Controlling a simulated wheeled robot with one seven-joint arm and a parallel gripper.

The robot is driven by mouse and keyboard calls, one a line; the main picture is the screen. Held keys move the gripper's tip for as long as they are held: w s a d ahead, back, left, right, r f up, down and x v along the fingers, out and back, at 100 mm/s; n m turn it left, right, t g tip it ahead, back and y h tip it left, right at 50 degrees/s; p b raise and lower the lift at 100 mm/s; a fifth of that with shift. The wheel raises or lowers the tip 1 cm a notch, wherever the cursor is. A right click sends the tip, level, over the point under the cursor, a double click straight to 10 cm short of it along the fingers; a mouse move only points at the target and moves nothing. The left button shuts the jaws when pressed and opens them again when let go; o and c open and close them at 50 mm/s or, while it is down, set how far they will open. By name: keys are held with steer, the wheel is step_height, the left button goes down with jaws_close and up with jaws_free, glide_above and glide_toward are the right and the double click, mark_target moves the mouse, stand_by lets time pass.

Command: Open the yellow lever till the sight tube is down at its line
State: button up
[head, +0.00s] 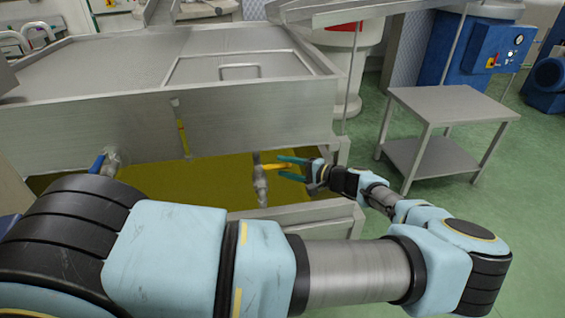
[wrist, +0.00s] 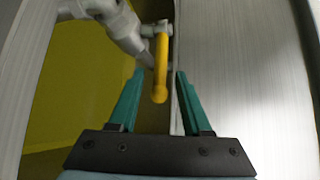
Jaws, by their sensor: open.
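The yellow lever (head: 274,167) sits on a grey valve (head: 260,185) at the front of the steel tank and sticks out to the right in the head view. In the wrist view the yellow lever (wrist: 160,70) points toward me, with its end between the fingers. My gripper (head: 284,167) is open, its teal fingers on either side of the lever with gaps visible in the wrist view (wrist: 160,75). The sight tube (head: 183,138) is upright on the tank front and shows yellow in its lower part. Its line is too small to make out.
A valve with a blue lever (head: 97,164) is on the tank's left. A steel side table (head: 450,103) stands at the right, with blue machinery (head: 475,50) behind. Green floor is clear at right.

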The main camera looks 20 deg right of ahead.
steer(key=shift+w+a+f, duration=0.15)
steer(key=shift+w+a, duration=0.25)
steer(key=shift+w, duration=0.15)
jaws_close()
stand_by(1.1)
